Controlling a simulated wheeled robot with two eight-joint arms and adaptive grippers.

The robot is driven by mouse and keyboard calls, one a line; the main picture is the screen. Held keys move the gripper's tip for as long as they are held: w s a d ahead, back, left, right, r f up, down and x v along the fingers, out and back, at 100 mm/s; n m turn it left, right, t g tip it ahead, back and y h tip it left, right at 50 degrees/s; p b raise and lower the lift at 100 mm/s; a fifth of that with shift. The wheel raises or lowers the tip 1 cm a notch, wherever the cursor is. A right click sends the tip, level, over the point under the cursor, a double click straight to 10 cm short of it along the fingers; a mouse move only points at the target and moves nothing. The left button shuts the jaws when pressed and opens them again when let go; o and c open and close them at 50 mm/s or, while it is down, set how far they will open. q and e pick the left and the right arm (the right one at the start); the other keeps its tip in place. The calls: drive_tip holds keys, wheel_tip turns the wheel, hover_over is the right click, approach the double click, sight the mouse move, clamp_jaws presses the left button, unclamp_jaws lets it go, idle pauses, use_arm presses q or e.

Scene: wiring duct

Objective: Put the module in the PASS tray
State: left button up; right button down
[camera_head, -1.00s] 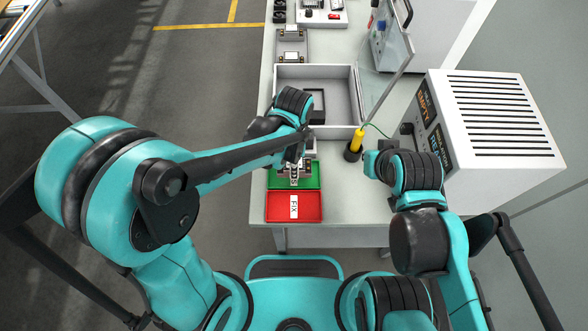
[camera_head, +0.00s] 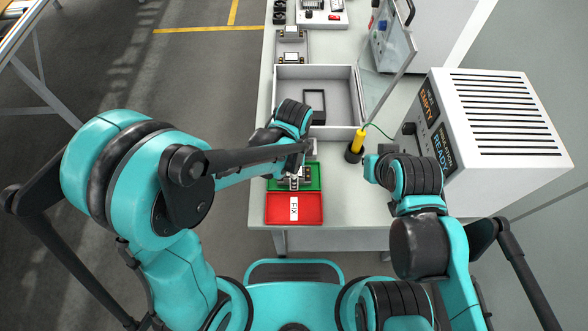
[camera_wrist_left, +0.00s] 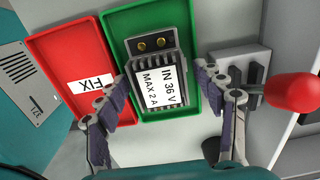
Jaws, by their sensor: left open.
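The module (camera_wrist_left: 157,78) is a dark ribbed block with a white label reading "IN 36 V MAX 2 A" and two brass screws. In the left wrist view it lies within the green tray (camera_wrist_left: 115,24), slightly turned to the tray's sides. My left gripper (camera_wrist_left: 161,80) is open, with one finger on each side of the module and gaps visible. In the head view the left gripper (camera_head: 294,178) is over the green tray (camera_head: 315,182), partly covering the module. The green tray's lettering is not visible. My right gripper is hidden below its wrist.
A red tray (camera_head: 276,208) marked FIX adjoins the green one at the table's front edge. A grey open box (camera_head: 342,92) lies beyond. A yellow-handled tool in a black holder (camera_head: 354,154) and a white vented unit (camera_head: 500,115) stand to the right.

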use_arm(q)
drive_tip(key=shift+r, duration=0.25)
wheel_tip(320, 180, up, 12)
drive_tip(key=p, duration=0.4)
drive_tip(key=s+a+r+n+t, duration=0.2)
drive_tip(key=a+r+n+t, duration=0.1)
drive_tip(key=a+n, duration=0.6)
drive_tip(key=s+a+r+n+t, duration=0.3)
drive_tip(key=a+n+t, duration=0.1)
drive_tip(key=a+n, duration=0.4)
drive_tip(key=shift+a+r+n, duration=0.35)
drive_tip(key=shift+a+n, duration=0.05)
drive_tip(key=shift+n, duration=0.1)
drive_tip(key=shift+s, duration=0.1)
wheel_tip(320, 180, down, 4)
drive_tip(key=b, duration=0.4)
drive_tip(key=shift+f, duration=0.25)
